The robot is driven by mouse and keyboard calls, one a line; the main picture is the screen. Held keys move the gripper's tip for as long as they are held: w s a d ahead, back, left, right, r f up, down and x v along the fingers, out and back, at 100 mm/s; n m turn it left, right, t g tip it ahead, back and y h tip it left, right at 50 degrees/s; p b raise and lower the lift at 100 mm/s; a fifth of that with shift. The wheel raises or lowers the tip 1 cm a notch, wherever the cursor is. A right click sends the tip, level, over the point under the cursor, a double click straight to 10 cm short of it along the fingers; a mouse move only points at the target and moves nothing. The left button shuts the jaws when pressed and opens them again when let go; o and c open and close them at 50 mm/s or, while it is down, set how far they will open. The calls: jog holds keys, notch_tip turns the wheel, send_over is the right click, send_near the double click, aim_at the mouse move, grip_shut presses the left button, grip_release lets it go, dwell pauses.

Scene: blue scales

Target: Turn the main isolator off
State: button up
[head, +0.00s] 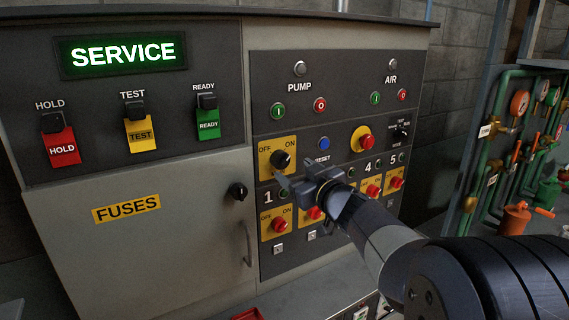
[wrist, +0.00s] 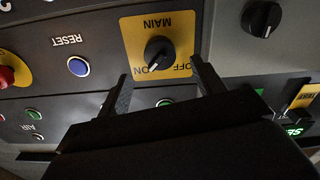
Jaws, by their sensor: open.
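The main isolator is a black rotary knob (head: 281,160) on a yellow plate (head: 265,158) marked OFF at left and ON at right. In the wrist view the knob (wrist: 158,52) shows upside down on its plate (wrist: 185,35), labelled MAIN. Its pointer end seems to be toward ON, whose lettering it partly covers. My gripper (head: 292,172) is open and empty, just in front of and below the knob in the head view. In the wrist view the fingers (wrist: 160,76) are spread to either side of the knob's line, and no contact shows.
A blue reset button (head: 323,144) and a red emergency button (head: 362,139) sit right of the isolator. Numbered red knobs on yellow plates, such as one (head: 280,225), lie below. Another black knob (head: 237,191) is on the fuses door. Pipes with gauges stand far right.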

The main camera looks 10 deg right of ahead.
aim_at(285, 163)
jog(key=shift+x, duration=2.75)
jog(key=shift+c, duration=0.3)
jog(key=c, duration=0.9)
jog(key=shift+c, duration=0.2)
